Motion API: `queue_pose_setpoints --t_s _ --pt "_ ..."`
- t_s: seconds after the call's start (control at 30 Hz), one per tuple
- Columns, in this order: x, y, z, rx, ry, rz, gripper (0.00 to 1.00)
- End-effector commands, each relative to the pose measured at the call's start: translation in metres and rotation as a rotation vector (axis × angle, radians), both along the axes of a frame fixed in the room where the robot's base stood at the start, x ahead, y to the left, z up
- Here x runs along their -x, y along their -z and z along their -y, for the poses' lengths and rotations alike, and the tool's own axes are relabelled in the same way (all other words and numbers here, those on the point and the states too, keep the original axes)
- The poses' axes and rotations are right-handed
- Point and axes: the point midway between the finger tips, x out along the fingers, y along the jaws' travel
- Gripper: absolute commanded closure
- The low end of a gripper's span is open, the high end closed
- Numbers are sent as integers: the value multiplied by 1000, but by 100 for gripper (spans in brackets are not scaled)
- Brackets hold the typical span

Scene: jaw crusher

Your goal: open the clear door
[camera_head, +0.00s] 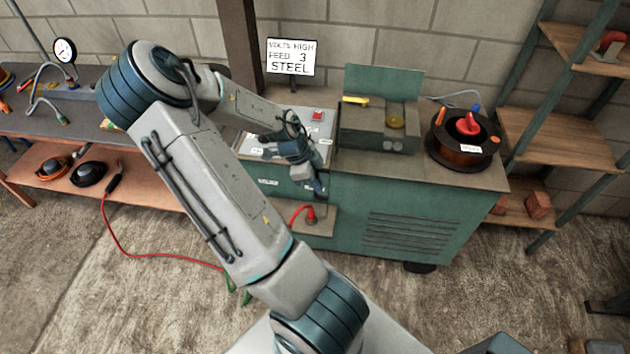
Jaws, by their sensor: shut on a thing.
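The green welding cabinet (405,215) stands against the wall. A light panel with a red button (317,115) and small labels is at its left end. My gripper (318,187) is at the front edge of this panel, pointing down. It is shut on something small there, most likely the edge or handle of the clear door. The clear door itself is hard to make out against the panel, and my arm and wrist cover part of that area. I cannot tell how far it stands open.
A sign reading VOLTS HIGH, FEED 3, STEEL (291,57) stands behind the panel. An open green box (380,120) and a wire spool (462,145) are on the cabinet. A red cable (140,256) runs over the floor. Wooden shelves (550,135) stand right.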

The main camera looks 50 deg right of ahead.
Motion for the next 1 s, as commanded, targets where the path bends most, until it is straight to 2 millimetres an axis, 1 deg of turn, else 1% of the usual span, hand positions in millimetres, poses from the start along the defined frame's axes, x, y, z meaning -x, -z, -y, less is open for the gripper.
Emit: queue_pose_setpoints --t_s 0.27,0.3,0.37,0.4,0.67,0.77,0.87,1.0 --pt "-2 -1 1 3 -7 2 100" --pt "-2 -1 0 3 -7 2 85" --pt "-2 -1 0 3 -7 2 68" --pt "-2 -1 0 2 -7 2 66" --pt "-2 -1 -1 1 -7 1 66" --pt "-4 -6 -2 2 -8 1 66" --pt "-9 -17 -6 2 -12 3 66" --pt "-19 -45 -14 2 -14 6 66"
